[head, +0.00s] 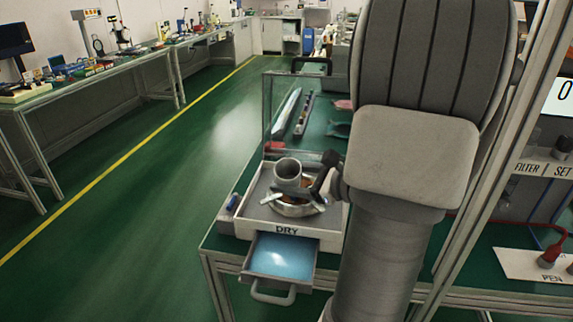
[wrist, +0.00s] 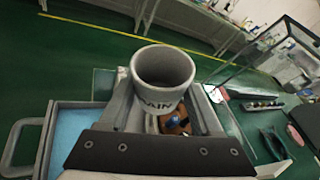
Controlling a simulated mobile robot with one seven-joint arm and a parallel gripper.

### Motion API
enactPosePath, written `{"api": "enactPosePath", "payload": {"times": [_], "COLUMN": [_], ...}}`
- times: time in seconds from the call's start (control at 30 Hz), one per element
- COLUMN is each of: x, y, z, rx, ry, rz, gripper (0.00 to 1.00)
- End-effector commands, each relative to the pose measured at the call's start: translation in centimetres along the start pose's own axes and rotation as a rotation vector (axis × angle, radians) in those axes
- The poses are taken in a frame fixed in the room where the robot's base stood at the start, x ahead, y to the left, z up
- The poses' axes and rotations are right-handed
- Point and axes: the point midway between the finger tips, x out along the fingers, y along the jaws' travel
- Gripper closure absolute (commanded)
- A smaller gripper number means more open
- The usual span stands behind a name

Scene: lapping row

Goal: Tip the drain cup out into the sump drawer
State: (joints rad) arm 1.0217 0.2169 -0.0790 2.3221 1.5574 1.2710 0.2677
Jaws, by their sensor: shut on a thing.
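The drain cup (head: 288,170) is a grey round cup, upright, above the tray marked DRY. In the wrist view the cup (wrist: 162,76) stands between my fingers, its open mouth showing and part of its label readable. My gripper (head: 292,187) is shut on the cup. The inside looks grey; I cannot tell whether it holds liquid. The sump drawer (head: 283,257) is pulled out below the front of the tray, with a blue floor and a grey handle. In the wrist view the drawer (wrist: 72,134) lies to the left of the cup.
The DRY tray (head: 328,222) sits at the bench corner, with a round metal dish (head: 300,209) in it under my gripper. A clear-walled frame (head: 267,105) stands behind on the green bench. Aluminium posts rise at the right. Open floor lies left of the bench.

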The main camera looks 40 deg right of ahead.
Motion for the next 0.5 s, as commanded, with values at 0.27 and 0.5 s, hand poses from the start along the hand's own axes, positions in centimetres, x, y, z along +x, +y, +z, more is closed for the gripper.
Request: {"api": "enactPosePath", "payload": {"times": [0.27,0.5], "x": [-0.24,-0.26], "y": [-0.79,-1.21], "z": [1.15,1.49], "rx": [0.127,0.233], "ry": [0.039,0.073], "rz": [0.052,0.096], "gripper": [0.88,0.88]}}
